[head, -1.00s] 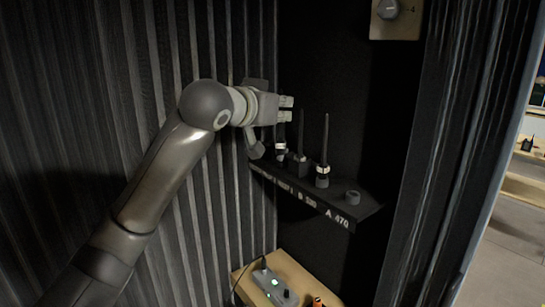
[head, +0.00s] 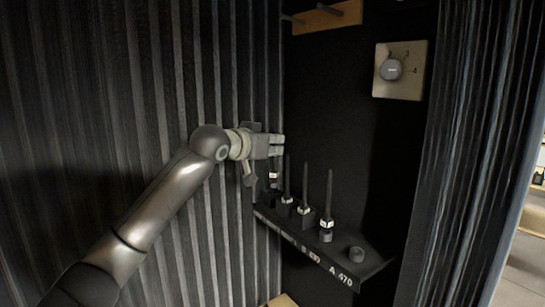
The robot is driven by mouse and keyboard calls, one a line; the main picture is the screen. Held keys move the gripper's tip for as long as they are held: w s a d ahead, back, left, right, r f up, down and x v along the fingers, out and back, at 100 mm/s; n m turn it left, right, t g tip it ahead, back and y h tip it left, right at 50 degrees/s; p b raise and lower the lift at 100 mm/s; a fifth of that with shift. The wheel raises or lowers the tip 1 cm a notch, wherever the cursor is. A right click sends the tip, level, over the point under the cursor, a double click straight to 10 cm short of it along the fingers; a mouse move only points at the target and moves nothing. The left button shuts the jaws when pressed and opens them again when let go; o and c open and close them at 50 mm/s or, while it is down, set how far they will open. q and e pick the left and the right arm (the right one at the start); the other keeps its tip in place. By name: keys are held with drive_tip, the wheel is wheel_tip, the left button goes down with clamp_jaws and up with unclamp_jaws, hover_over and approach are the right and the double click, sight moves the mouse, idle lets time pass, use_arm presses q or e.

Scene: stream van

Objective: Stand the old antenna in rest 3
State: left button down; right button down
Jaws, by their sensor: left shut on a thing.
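My left gripper (head: 277,146) is at the back left end of a dark shelf (head: 345,265). It is shut on a dark antenna (head: 273,184) with a white band, whose lower part shows just below the fingers. The fingers hide its upper part, and I cannot tell whether its foot touches a rest. To its right, several dark antennas with white bands stand upright in a row, the tallest-looking (head: 328,200) nearest me. A short round rest (head: 356,254) at the near right end is empty. Rest 3 cannot be picked out. My right gripper is not in view.
A square plate with a numbered dial (head: 391,69) is on the dark back wall. A wooden peg board (head: 325,18) is above. A ribbed wall (head: 215,255) stands close on the left, and a ribbed edge (head: 460,150) on the right. The shelf front carries small labels.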

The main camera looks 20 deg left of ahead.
sight(273, 164)
use_arm(q)
wheel_tip(273, 164, down, 6)
drive_tip(key=w+a+p, duration=0.1)
drive_tip(key=w+p, duration=0.1)
drive_tip(key=shift+r, duration=0.15)
drive_tip(key=c, duration=1.9)
unclamp_jaws()
